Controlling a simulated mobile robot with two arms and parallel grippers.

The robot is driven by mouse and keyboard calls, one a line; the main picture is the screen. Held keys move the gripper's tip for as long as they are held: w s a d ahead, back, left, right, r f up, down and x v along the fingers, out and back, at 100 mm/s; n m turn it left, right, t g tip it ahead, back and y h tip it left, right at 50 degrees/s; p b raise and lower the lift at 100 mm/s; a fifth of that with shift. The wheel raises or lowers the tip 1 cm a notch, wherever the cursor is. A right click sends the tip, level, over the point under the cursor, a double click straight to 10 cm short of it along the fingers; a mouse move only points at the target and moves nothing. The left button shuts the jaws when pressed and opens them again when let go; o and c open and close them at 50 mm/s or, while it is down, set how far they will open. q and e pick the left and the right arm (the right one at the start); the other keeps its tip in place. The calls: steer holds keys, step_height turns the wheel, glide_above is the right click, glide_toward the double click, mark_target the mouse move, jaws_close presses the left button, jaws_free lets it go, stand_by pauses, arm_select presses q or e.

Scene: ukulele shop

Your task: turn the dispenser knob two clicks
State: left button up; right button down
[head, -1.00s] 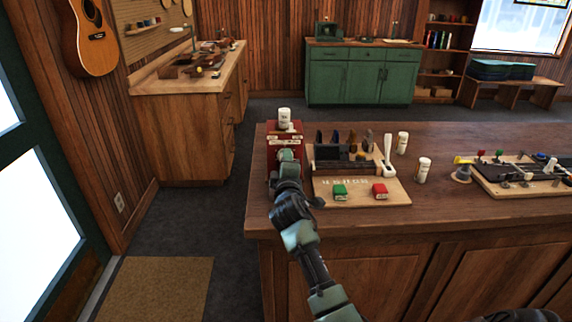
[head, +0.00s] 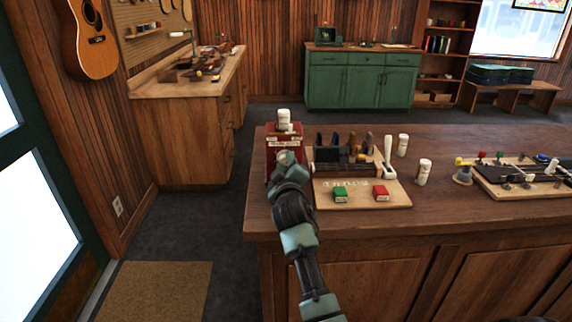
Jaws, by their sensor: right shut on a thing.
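The red dispenser (head: 284,140) stands near the left end of the wooden counter, with a white bottle (head: 283,118) on top. My right gripper (head: 287,162) is at the dispenser's front face, shut on what appears to be the knob. The knob itself is hidden behind the gripper and wrist, so its angle cannot be read. My left gripper is not in view.
A tray of parts (head: 500,187) lies at the right. The counter (head: 440,208) is clear between.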

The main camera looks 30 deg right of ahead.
steer(key=shift+d+r, duration=0.1)
steer(key=shift+r, duration=0.4)
steer(key=c, duration=1.1)
jaws_free()
steer(key=shift+o, duration=0.2)
steer(key=shift+w+f, duration=0.3)
steer(key=shift+f, duration=0.2)
steer(key=b+v, duration=0.1)
steer(key=v, duration=0.6)
steer(key=shift+s, duration=0.35)
steer(key=shift+a, duration=0.25)
